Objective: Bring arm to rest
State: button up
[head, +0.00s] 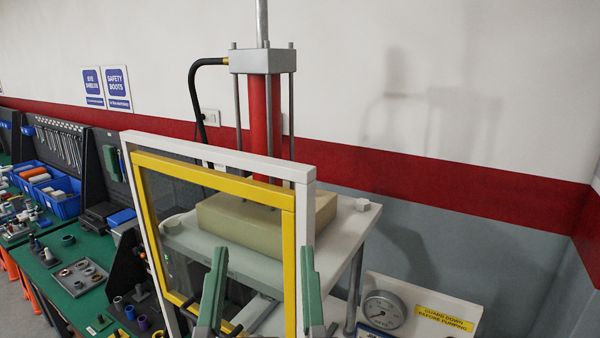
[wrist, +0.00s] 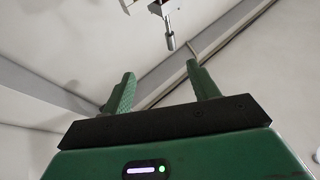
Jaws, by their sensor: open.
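My gripper (head: 262,290) shows at the bottom middle of the head view, its two green fingers upright, spread apart and with nothing between them. It stands in front of the yellow-framed guard (head: 288,250) of the test press. In the wrist view my gripper (wrist: 160,88) is also open and empty, with the fingers pointing up toward a pale wall or ceiling. A grey rod-like part (wrist: 168,32) shows beyond the fingertips; I cannot tell what it belongs to. The rest of my arm is out of the head view.
The press has a red cylinder (head: 262,125) over a beige block (head: 225,215) on a white table (head: 345,215). A gauge (head: 383,310) stands at lower right. A green bench (head: 88,250) with blue bins (head: 65,205) and small parts runs along the left.

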jog(key=s+d+r+m+t+h, duration=0.1)
jog(key=s+d+r+t+h, duration=0.1)
jog(key=s+d+r, duration=0.2)
jog(key=shift+s+d+r, duration=0.2)
jog(key=shift+s+r, duration=0.35)
